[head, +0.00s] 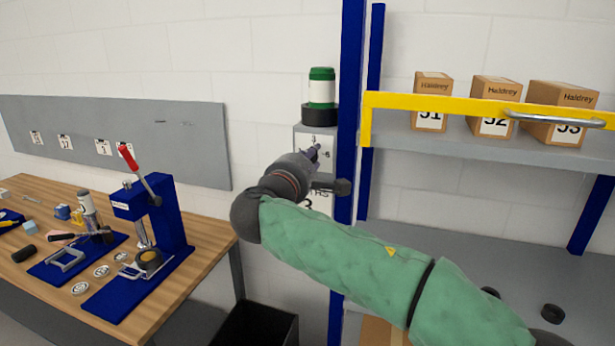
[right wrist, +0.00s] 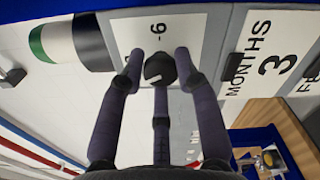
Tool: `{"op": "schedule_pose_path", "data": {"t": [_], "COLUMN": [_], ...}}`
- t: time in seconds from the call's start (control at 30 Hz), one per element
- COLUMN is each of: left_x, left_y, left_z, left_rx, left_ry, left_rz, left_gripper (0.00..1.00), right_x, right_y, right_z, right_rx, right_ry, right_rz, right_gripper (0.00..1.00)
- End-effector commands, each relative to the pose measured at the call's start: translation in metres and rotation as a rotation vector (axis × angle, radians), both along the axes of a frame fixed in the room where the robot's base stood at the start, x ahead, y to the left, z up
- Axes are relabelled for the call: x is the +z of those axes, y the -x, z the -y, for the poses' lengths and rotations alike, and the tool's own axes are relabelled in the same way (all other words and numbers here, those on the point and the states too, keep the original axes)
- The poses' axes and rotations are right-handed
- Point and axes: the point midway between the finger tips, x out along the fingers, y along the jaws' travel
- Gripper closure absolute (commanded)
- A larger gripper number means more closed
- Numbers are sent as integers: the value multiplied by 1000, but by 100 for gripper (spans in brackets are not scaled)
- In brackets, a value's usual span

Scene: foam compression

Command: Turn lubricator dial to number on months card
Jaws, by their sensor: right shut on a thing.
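The lubricator (head: 321,90), a green and white canister on a dark base, stands on a light grey dial plate (head: 303,138) on the wall. It lies sideways in the right wrist view (right wrist: 60,42). There the black dial (right wrist: 158,69) has a pale pointer mark toward the picture's lower left; a "6" with a tick is printed on the plate above it. Other numbers are hidden. The months card (right wrist: 268,52) reads "MONTHS 3"; in the head view it (head: 309,205) is partly covered by my arm. My right gripper (right wrist: 159,62) is shut on the dial, fingers around it. My left gripper is out of view.
A blue post (head: 347,120) stands close right of the dial plate. A shelf with a yellow rail (head: 450,104) and numbered boxes (head: 433,95) is at the right. A wooden bench (head: 200,250) with a blue press (head: 170,215) is at the left. A black bin (head: 258,325) sits below.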

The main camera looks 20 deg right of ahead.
Motion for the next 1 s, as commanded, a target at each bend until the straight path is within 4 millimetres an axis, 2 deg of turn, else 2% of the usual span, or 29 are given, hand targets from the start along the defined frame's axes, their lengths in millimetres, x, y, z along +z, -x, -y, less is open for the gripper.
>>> {"op": "schedule_pose_path", "data": {"t": [0.03, 0.1, 0.4, 0.7, 1.0], "left_x": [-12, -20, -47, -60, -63], "left_y": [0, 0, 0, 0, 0], "left_z": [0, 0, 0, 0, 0], "left_rx": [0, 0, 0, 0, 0], "left_ry": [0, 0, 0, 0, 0], "left_rz": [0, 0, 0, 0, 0], "left_gripper": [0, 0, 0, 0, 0], "right_x": [1, 1, 1, 2, 2], "right_y": [2, 2, 2, 2, 2], "right_z": [4, 4, 4, 5, 5], "right_rx": [-6, -6, -6, -7, -8], "right_ry": [-40, -94, -283, -388, -416], "right_rz": [38, 74, 200, 269, 286], "right_gripper": [100, 100, 100, 100, 100]}}
